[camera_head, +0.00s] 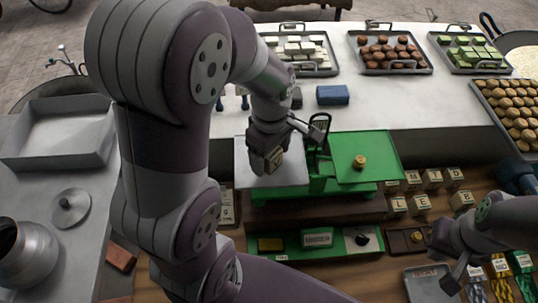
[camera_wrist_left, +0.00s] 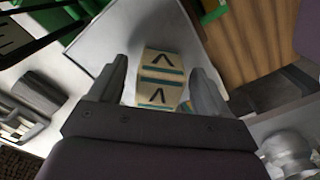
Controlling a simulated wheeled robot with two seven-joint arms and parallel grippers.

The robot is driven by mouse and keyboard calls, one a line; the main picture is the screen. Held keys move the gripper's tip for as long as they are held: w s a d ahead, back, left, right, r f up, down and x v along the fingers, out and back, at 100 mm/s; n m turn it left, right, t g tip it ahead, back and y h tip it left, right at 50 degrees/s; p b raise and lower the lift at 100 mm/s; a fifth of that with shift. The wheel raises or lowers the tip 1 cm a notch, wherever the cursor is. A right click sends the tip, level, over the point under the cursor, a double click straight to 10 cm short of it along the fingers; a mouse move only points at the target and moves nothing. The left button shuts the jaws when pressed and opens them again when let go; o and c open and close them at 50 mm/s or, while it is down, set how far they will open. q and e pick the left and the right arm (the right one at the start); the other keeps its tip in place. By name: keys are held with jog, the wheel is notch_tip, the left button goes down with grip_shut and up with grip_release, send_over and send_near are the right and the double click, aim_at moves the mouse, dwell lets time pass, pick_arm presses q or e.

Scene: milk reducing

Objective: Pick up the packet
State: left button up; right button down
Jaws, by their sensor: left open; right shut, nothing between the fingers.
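The packet (camera_head: 273,159) is a small beige block with a teal band, at the silver left pan (camera_head: 290,174) of a green balance scale. In the left wrist view two faces of the packet (camera_wrist_left: 161,65) show, each with a dark V-like mark. My left gripper (camera_wrist_left: 160,80) is open, with one finger on either side of the packet. I cannot tell whether the fingers touch it. In the head view my left gripper (camera_head: 268,163) partly hides the packet. My right gripper (camera_head: 450,280) is shut and empty at the lower right.
The scale's green right plate (camera_head: 365,145) holds a brass weight (camera_head: 359,162). Lettered blocks (camera_head: 432,179) stand right of it. Trays of white blocks (camera_head: 300,49), brown pieces (camera_head: 391,50) and green blocks (camera_head: 470,50) line the back.

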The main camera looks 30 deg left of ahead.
pick_arm(q)
jog(key=shift+f, duration=0.8)
jog(key=c, duration=1.2)
jog(key=shift+w+r, duration=0.1)
jog(key=shift+r, duration=0.3)
notch_tip(320, 180, up, 2)
jog(key=shift+r+b, duration=0.15)
jog(key=shift+b, duration=0.4)
jog(key=d+r, duration=0.2)
jog(key=shift+d+r+b, duration=0.3)
jog(key=shift+d+b, duration=0.1)
jog(key=shift+d+r+p, duration=0.85)
jog(key=shift+d+r, duration=0.05)
jog(key=shift+d, duration=0.6)
jog(key=shift+d+r+p, duration=0.8)
jog(key=shift+d+r, duration=0.1)
jog(key=shift+d, duration=0.55)
jog(key=shift+d+r+p, duration=0.85)
jog(key=shift+d+r, duration=0.05)
jog(key=shift+d, duration=0.6)
